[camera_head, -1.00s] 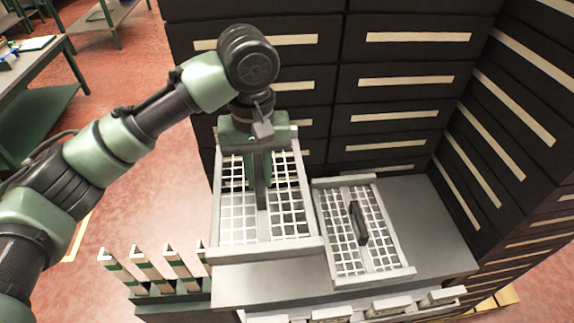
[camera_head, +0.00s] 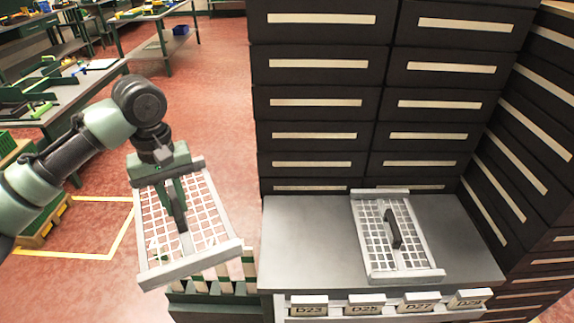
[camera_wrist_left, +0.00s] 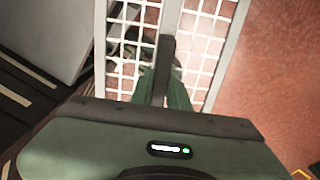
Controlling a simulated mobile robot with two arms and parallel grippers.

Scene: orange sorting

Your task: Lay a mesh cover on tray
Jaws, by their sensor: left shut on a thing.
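My left gripper (camera_head: 178,208) is shut on the dark handle of a white mesh cover (camera_head: 190,264). The cover hangs in the air, slightly tilted, left of the grey table, with red floor visible through its grid. In the left wrist view the same cover (camera_wrist_left: 227,50) lies below the gripper, its dark handle bar between the fingers. A second white mesh cover (camera_head: 405,277) with a dark handle (camera_head: 393,229) rests on the table at the right. I cannot tell whether a tray is under it. My right gripper is not in view.
The grey table (camera_head: 310,235) is bare left of the second cover. Dark drawer cabinets (camera_head: 320,104) stand behind and to the right. A rack with upright slats (camera_head: 222,290) sits near the table's front left, below the held cover. A label strip (camera_head: 365,304) runs along the front edge.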

